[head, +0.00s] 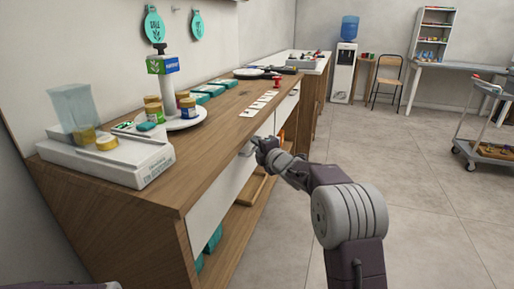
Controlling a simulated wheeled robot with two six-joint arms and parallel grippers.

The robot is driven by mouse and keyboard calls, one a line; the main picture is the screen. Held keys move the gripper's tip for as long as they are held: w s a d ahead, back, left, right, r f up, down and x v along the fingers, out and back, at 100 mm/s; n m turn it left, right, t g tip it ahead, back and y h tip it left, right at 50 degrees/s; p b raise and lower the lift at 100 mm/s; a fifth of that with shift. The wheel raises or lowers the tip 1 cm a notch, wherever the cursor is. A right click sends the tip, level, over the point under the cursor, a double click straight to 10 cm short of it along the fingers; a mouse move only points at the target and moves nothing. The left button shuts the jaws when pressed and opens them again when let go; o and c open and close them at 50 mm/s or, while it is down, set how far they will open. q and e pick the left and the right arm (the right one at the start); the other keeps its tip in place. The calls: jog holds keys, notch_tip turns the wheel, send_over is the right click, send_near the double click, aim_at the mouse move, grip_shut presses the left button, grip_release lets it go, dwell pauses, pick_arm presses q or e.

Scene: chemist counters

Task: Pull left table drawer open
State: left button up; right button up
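The wooden counter (190,188) runs from the near left toward the back. Its near, left drawer has a white front (215,195) that looks flush with the counter. A small grey handle (246,150) shows near the far end of this front. My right gripper (256,146) is at the handle, its arm coming from the lower right. The fingers are too small to tell whether they are open or shut, or whether they touch the handle. My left gripper is out of view; only a bit of my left arm shows at the bottom left.
On the counter stand a white scale (105,160), a round white stand with jars (183,122), teal boxes (208,90) and several white cards (258,104). An open shelf with teal items (214,240) lies below the drawer. The tiled floor (430,225) at right is clear up to a cart (490,152).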

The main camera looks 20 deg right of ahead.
grip_shut()
dwell(1.4)
